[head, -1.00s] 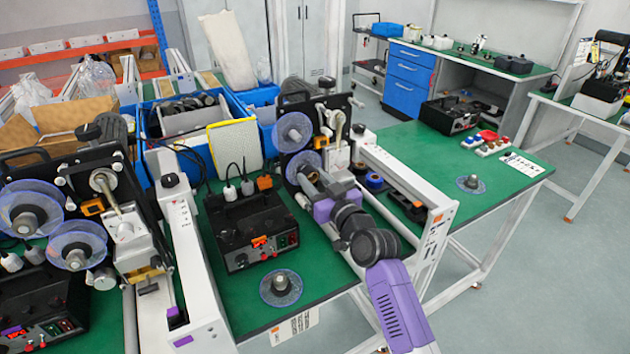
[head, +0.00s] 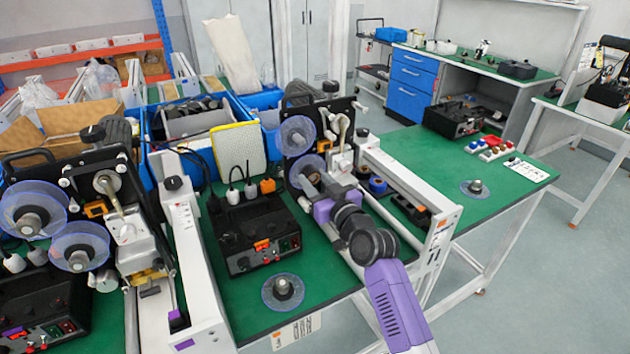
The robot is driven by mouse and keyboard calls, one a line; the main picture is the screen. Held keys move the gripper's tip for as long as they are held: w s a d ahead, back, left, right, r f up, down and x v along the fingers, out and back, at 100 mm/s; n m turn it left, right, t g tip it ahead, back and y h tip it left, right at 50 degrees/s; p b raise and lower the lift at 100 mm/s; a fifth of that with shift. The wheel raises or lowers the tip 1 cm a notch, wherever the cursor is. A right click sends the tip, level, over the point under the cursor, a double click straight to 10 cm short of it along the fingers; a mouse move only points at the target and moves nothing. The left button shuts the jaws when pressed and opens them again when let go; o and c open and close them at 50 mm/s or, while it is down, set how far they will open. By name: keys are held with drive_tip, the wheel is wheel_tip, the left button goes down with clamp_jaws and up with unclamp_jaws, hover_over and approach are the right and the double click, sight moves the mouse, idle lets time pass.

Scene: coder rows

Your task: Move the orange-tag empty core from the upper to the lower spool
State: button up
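The orange-tag coder in the middle has two clear blue discs stacked on its dark back plate. The upper spool (head: 297,134) shows a small pale hub at its middle. The lower spool (head: 303,166) is just below it and is partly covered by my gripper (head: 318,185). My gripper reaches in from the lower right, with its tip in front of the lower spool's hub. The fingers are small and dark here, so I cannot tell whether they are open, shut or touching a core. No separate empty core can be made out.
A black control box (head: 256,235) with an orange tag stands left of my arm. A loose disc with a metal hub (head: 283,291) lies in front of it. A white rail (head: 410,180) runs close right of my arm.

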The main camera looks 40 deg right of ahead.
drive_tip(key=o, duration=0.4)
drive_tip(key=b+v, duration=0.1)
drive_tip(key=v, duration=0.6)
drive_tip(key=shift+s+a+b, duration=0.1)
drive_tip(key=shift+s+b, duration=0.2)
drive_tip(key=shift+s, duration=0.05)
